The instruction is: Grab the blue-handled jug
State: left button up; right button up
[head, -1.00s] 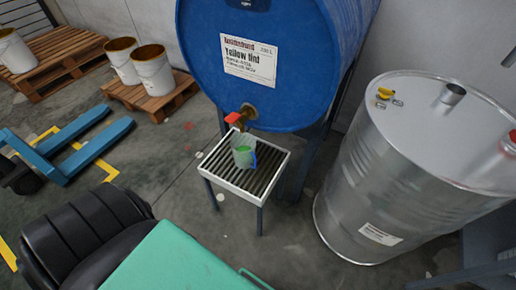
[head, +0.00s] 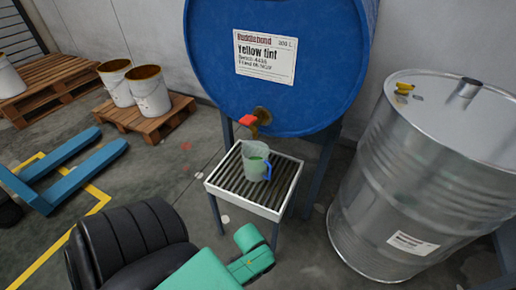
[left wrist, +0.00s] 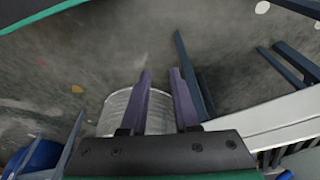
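The jug (head: 255,158) is translucent, with green inside and a blue handle (head: 267,171). It stands upright on a white-framed grated stand (head: 262,208) under the red tap (head: 246,120) of a blue drum. The handle faces right and toward me in the head view. My left gripper's purple fingers (left wrist: 161,75) are apart and empty in the left wrist view; they are hidden in the head view. The stand's white edge (left wrist: 262,124) lies right of them there. A blue bit at that view's bottom right edge is too cropped to identify. My right gripper is not in view.
The blue drum (head: 345,65) rises behind the jug. A large steel drum (head: 425,185) stands right of the stand. White buckets (head: 150,97) on a pallet (head: 175,112) and a blue pallet truck (head: 75,175) are at the left. Floor shows between the stand and the steel drum.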

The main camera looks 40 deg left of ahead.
pick_arm(q)
notch_tip(320, 180, up, 2)
jog(key=w+n+b, duration=0.1)
jog(key=w+b, duration=0.1)
jog(key=b, duration=0.1)
jog(key=n+t+h+b, duration=0.15)
jog(key=n+t, duration=0.65)
jog(key=n, duration=1)
jog(key=n+t+b, duration=0.2)
jog(key=n+t, duration=0.5)
jog(key=n, duration=1)
send_near(271, 169)
jog(key=shift+n, duration=0.3)
jog(key=w, duration=0.8)
jog(key=w+f+b, duration=0.1)
jog(key=w, duration=0.3)
jog(key=shift+w+d, duration=0.3)
jog(key=shift+d, duration=0.1)
jog(key=shift+w+f, duration=0.1)
jog(key=shift+w, duration=0.25)
jog(key=shift+s, duration=0.1)
grip_shut()
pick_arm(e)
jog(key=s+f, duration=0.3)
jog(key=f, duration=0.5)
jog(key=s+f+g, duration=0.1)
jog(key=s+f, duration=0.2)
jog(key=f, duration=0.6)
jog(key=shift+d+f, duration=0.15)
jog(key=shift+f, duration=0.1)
